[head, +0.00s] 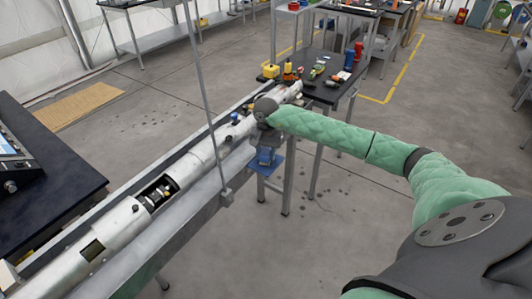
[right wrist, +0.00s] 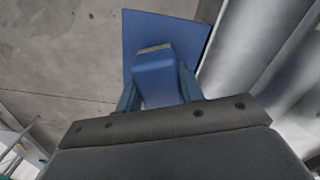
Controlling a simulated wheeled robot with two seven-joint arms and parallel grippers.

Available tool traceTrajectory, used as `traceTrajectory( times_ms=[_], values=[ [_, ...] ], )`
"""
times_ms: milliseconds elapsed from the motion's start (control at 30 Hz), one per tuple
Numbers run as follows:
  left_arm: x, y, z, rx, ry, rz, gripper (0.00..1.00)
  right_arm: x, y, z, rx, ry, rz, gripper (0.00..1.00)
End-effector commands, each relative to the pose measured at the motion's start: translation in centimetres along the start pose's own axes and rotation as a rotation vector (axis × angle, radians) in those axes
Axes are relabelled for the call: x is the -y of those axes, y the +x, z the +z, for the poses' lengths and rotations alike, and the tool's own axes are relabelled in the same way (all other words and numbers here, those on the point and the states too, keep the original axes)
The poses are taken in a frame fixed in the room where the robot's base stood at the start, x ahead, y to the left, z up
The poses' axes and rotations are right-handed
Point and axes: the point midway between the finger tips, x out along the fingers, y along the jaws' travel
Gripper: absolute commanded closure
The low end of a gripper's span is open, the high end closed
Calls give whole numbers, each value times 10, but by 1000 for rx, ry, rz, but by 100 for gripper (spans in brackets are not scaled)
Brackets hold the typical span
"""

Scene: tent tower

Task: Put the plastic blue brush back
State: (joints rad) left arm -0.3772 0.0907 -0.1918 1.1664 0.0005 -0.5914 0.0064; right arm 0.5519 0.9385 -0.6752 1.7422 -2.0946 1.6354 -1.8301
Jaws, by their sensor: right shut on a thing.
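My right arm reaches across the head view to the side of the long metal bench. My right gripper (head: 265,146) points down there, and in the right wrist view (right wrist: 160,88) its two fingers are shut on a blue block, which I take for the plastic blue brush (right wrist: 154,72). The brush also shows below the wrist in the head view (head: 265,156). A flat blue plate (right wrist: 186,32) lies just beyond the block; I cannot tell whether they touch or whether the plate is a separate support. The brush's underside is hidden. My left gripper is not in view.
A long silver tube (head: 205,155) lies along the bench (head: 190,208), close to my right gripper. A thin upright pole (head: 205,85) stands at the bench. A dark table (head: 325,92) with tools and cups is behind. Open floor (head: 330,225) lies to the right.

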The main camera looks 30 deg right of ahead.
Motion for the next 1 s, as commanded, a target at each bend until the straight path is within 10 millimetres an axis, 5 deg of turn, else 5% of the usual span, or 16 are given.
traceTrajectory(
  times_ms=[633, 667, 767, 1000],
  values=[
    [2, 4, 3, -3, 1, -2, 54, 0, 10, 0, -1, 0, 0, 91],
    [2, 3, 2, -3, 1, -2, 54, 0, 10, 0, -1, 0, 0, 60],
    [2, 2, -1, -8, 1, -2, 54, 0, 9, 0, -1, 0, 0, 41],
    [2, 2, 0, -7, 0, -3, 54, 0, 9, 0, -1, 0, 0, 41]
  ],
)
